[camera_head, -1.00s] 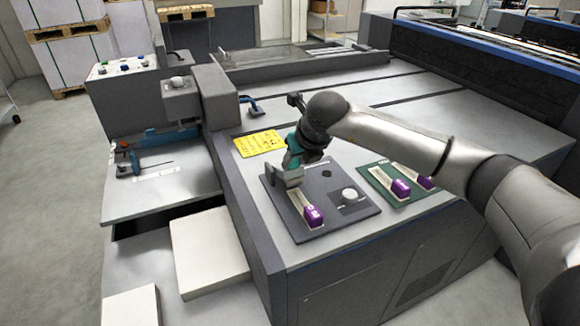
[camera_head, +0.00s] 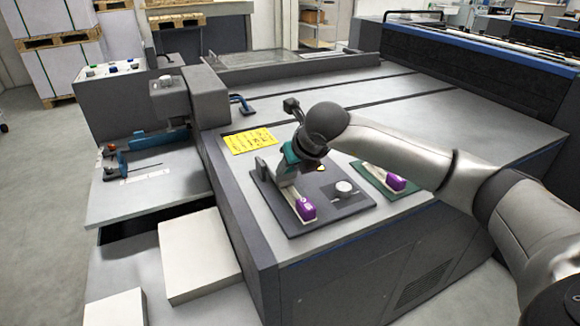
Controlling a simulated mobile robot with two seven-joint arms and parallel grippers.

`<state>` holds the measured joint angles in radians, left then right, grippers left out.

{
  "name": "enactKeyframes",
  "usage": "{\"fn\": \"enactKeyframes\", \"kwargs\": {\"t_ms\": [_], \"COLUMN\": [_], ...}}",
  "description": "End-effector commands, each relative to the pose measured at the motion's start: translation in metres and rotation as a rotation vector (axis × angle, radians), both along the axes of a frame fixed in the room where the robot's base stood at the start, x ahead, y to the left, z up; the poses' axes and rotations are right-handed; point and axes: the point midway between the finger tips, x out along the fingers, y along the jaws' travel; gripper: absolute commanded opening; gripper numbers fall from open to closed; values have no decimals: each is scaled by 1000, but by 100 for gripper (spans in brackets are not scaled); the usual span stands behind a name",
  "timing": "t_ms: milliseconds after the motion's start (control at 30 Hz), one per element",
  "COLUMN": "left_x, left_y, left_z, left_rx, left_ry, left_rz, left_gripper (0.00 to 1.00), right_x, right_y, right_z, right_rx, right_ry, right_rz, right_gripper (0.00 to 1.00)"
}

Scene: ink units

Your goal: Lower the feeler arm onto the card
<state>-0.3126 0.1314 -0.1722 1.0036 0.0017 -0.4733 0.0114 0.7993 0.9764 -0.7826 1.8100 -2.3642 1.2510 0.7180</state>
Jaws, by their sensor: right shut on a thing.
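A dark grey panel (camera_head: 273,216) lies flat on the near corner of the machine top. On it are a pale strip (camera_head: 290,194) with a purple block (camera_head: 305,209) at its near end, a grey upright piece (camera_head: 263,165) and a round white knob (camera_head: 344,187). My right gripper (camera_head: 285,180) is shut over the far end of the strip, apart from the purple block. It grips a small part, seemingly the feeler arm, mostly hidden by the fingers. I cannot tell how high the feeler arm stands or clearly pick out the card. My left gripper is out of view.
A yellow sign (camera_head: 250,141) lies beyond the grey panel. A lower side shelf (camera_head: 150,200) and white blocks (camera_head: 197,255) are at left.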

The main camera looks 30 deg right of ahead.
Motion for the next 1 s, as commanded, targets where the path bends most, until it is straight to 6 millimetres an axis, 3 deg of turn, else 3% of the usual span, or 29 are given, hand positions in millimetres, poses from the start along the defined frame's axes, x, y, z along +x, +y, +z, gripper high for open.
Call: {"fn": "enactKeyframes", "kwargs": {"t_ms": [33,267,300,567,867,1000], "left_x": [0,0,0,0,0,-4], "left_y": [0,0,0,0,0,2], "left_z": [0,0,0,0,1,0], "left_rx": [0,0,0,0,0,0], "left_ry": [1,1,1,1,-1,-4], "left_rz": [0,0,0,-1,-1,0], "left_gripper": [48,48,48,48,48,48], "right_x": [-5,-5,-5,-3,-3,-10], "right_y": [1,1,1,1,0,1], "right_z": [-9,-9,-9,-5,-1,9], "right_rx": [0,0,0,0,-1,0], "right_ry": [27,27,27,16,10,9], "right_rz": [0,1,1,0,0,1], "right_gripper": [0,0,41,70,70,70]}}
